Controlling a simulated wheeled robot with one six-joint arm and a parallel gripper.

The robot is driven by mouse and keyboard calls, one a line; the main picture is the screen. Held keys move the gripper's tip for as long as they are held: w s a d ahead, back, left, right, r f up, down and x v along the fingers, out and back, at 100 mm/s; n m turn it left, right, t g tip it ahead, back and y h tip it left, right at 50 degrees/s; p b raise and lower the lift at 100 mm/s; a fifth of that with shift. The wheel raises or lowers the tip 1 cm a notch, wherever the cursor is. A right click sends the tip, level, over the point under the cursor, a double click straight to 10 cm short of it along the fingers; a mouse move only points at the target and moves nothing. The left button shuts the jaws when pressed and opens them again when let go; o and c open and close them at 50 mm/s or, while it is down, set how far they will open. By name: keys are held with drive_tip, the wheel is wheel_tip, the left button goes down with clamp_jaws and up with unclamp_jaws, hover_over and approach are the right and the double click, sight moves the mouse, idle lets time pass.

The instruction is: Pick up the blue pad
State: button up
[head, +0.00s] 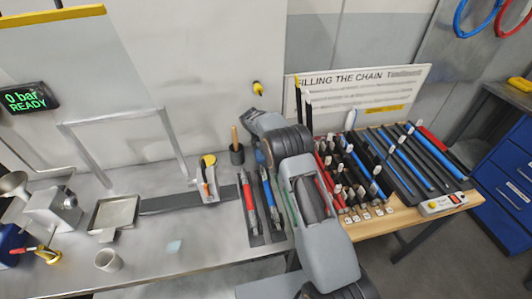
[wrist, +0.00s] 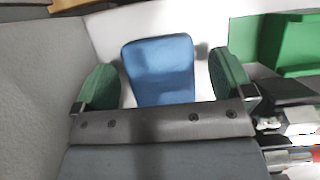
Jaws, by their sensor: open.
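A blue pad (wrist: 160,68) with rounded top corners shows in the wrist view, in front of a pale surface. My gripper (wrist: 165,76) is open, with one green finger to the left of the pad and one to the right. Gaps show between the pad and both fingers. The pad's lower edge is hidden behind the dark gripper body. In the head view my arm reaches over the back of the bench and hides most of the area around the gripper. A small pale blue square lies flat (head: 174,246) on the bench front; I cannot tell what it is.
A wooden table (head: 375,222) with racks of blue and black strips stands right. A tool cup (head: 237,154), a metal tray (head: 114,214) and a grey cup (head: 109,260) stand left. The bench front is mostly clear.

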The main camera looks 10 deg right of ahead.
drive_tip(key=shift+d+f, duration=0.1)
drive_tip(key=shift+f, duration=0.1)
drive_tip(key=shift+c, duration=0.3)
drive_tip(key=c, duration=0.9)
drive_tip(key=shift+r, duration=0.1)
drive_tip(key=shift+c, duration=0.2)
drive_tip(key=shift+r+b, duration=0.4)
drive_tip(key=shift+r, duration=0.2)
drive_tip(key=s+a+r, duration=0.1)
drive_tip(key=r, duration=0.1)
drive_tip(key=s+a+r+b, duration=0.1)
drive_tip(key=r, duration=0.2)
drive_tip(key=s+a+r, duration=0.1)
drive_tip(key=r, duration=0.1)
drive_tip(key=shift+s+a+r+b, duration=0.1)
drive_tip(key=shift+a+r+b, duration=0.1)
drive_tip(key=shift+a+b, duration=0.2)
drive_tip(key=s+a+r+b, duration=0.1)
drive_tip(key=s+a+r, duration=0.3)
drive_tip(key=s+a, duration=0.2)
drive_tip(key=shift+s+a+r+b, duration=0.15)
drive_tip(key=shift+a+b, duration=0.15)
drive_tip(key=shift+b, duration=0.05)
